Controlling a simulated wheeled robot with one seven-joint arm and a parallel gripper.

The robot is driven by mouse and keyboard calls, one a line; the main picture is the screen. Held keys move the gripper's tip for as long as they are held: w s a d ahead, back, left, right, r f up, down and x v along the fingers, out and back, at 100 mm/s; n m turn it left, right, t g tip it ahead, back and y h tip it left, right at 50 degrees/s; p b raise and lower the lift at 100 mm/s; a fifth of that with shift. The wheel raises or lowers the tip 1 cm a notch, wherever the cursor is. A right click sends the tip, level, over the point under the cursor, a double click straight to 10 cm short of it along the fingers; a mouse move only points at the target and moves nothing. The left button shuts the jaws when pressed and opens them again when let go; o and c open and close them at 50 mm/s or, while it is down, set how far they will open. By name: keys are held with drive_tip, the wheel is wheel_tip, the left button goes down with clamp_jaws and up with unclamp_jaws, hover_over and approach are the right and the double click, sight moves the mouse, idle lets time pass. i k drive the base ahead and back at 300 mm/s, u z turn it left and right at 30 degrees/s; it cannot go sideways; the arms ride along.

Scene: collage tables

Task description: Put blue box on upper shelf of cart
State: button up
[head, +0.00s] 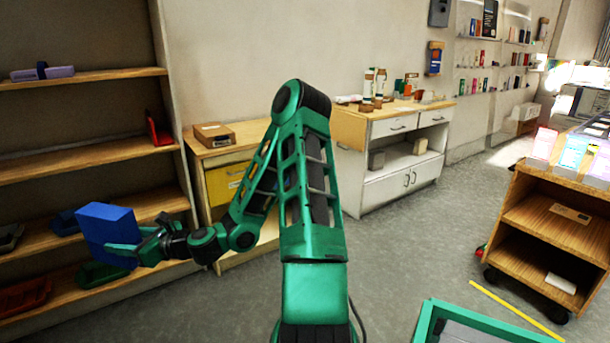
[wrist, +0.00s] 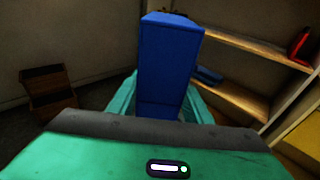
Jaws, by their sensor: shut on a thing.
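The blue box (head: 107,229) is a tall plain block at the left in the head view, in front of the wooden shelf unit. My gripper (head: 128,250) is shut on it, with green fingers on either side near its lower part. In the wrist view the blue box (wrist: 168,65) stands upright between the green fingers (wrist: 160,103). A wooden cart (head: 553,222) on black casters is at the right in the head view. It has shelves below a top that holds several coloured items.
The shelf unit (head: 90,160) at the left holds trays and a red item (head: 158,130). A low wooden cabinet (head: 232,150) and a white-fronted counter (head: 400,165) stand along the wall. Grey floor (head: 420,240) lies open between the counter and the cart. A yellow strip (head: 515,310) lies near the cart.

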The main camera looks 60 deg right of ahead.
sight(532, 220)
drive_tip(key=z, duration=1.05)
drive_tip(key=i, duration=0.2)
drive_tip(key=z, duration=2.1)
drive_tip(key=i, duration=1.05)
drive_tip(key=u, duration=0.4)
